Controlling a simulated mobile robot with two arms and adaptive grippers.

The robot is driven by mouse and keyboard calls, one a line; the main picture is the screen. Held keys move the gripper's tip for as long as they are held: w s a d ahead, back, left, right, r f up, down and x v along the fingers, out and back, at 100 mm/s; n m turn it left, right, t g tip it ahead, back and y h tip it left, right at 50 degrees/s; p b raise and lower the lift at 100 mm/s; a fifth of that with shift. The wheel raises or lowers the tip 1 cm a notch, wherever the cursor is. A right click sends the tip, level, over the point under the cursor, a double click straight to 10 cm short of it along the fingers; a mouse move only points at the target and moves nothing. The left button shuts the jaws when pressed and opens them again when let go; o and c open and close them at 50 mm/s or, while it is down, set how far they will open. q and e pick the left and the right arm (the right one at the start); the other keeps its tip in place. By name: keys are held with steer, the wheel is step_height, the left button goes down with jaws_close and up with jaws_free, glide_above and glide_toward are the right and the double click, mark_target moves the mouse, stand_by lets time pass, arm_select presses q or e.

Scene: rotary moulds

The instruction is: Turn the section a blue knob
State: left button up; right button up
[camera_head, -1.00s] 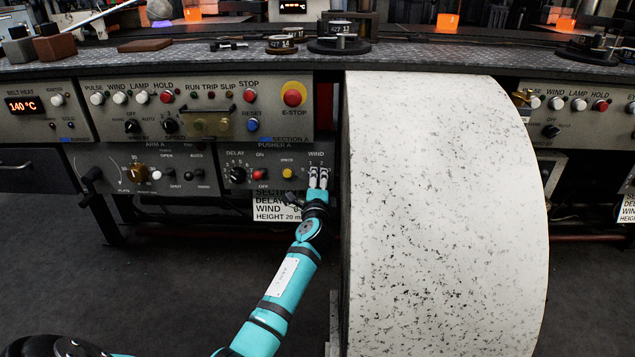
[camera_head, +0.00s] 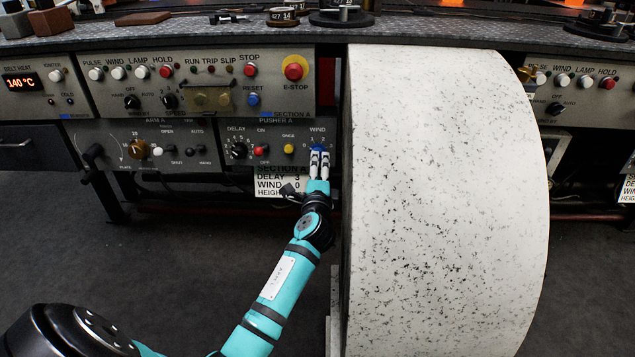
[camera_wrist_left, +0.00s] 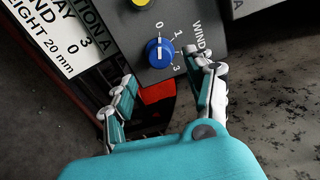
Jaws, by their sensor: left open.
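The blue knob (camera_head: 318,148) is the WIND dial at the right end of the PUSHER A panel of section A. In the left wrist view the knob (camera_wrist_left: 159,54) shows whole, its white mark pointing toward 0 on a scale of 0 to 3. My left gripper (camera_head: 319,160) is just below the knob in the head view. In the left wrist view its fingers (camera_wrist_left: 160,78) are spread apart, short of the knob, with nothing between them. The right gripper is not in view.
A large speckled white drum (camera_head: 445,200) stands close to the right of my left arm. A yellow ONCE button (camera_head: 289,149) and a red button (camera_head: 260,151) are left of the knob. A label card (camera_head: 280,182) reading DELAY 3, WIND 0 hangs below.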

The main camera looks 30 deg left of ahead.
arm_select(q)
steer(key=v, duration=0.6)
steer(key=shift+s+d+f, duration=0.1)
stand_by(0.4)
